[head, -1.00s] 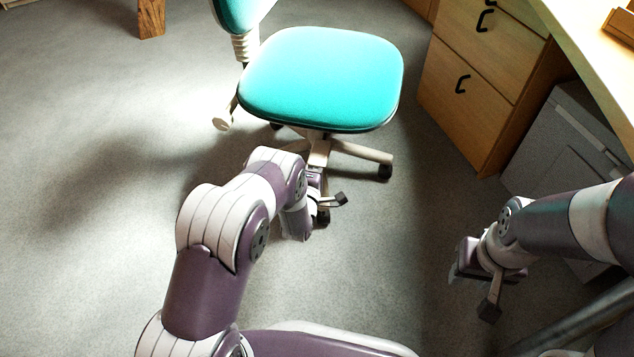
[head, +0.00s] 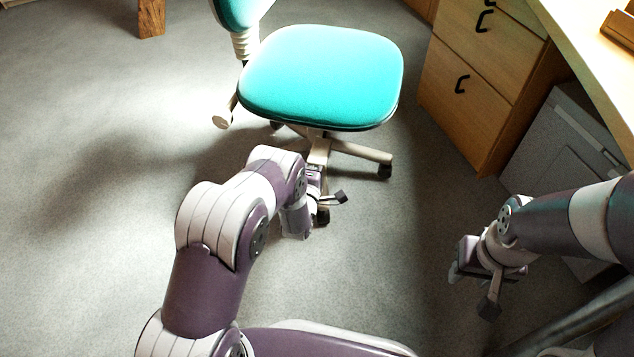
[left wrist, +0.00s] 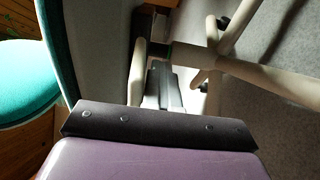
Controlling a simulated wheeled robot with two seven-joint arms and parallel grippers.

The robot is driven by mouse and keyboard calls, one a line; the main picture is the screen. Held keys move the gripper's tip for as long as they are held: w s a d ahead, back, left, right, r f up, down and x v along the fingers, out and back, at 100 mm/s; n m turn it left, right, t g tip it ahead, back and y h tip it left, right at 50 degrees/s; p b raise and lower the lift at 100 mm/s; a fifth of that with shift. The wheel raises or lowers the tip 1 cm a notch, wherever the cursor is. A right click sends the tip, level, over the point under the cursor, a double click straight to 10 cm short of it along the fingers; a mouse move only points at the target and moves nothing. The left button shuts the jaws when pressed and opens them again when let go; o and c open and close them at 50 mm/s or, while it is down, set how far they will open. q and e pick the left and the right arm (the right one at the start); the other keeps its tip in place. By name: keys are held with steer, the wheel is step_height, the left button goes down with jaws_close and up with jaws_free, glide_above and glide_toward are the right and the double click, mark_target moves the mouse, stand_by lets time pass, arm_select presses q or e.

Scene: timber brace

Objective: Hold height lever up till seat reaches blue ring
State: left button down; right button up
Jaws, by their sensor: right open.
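The office chair has a teal seat (head: 320,80) on a pale column (head: 319,150) above a pale star base. My left arm reaches under the seat's front edge; its gripper is mostly hidden by my own arm in the head view. In the left wrist view the left gripper's dark fingers (left wrist: 163,88) point up at the chair's underside, close to a pale bar (left wrist: 138,70) that may be the height lever. I cannot tell whether they grip it. I cannot make out the blue ring for sure. My right gripper (head: 472,276) is open and empty, far from the chair.
A wooden drawer unit (head: 475,90) and a desk top (head: 590,60) stand at the right, with a grey cabinet (head: 560,140) below the desk. A wooden leg (head: 151,18) is at the upper left. The carpet (head: 90,180) on the left is clear.

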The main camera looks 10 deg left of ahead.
arm_select(q)
steer(key=shift+r+p, duration=1.3)
steer(key=shift+r, duration=0.25)
stand_by(1.9)
step_height(320, 180, down, 5)
steer(key=b, duration=0.4)
steer(key=shift+r, duration=0.2)
steer(key=p, duration=0.5)
glide_toward(320, 148)
step_height(320, 148, down, 5)
steer(key=s, duration=0.2)
steer(key=shift+w+r, duration=0.15)
steer(key=shift+r, duration=0.05)
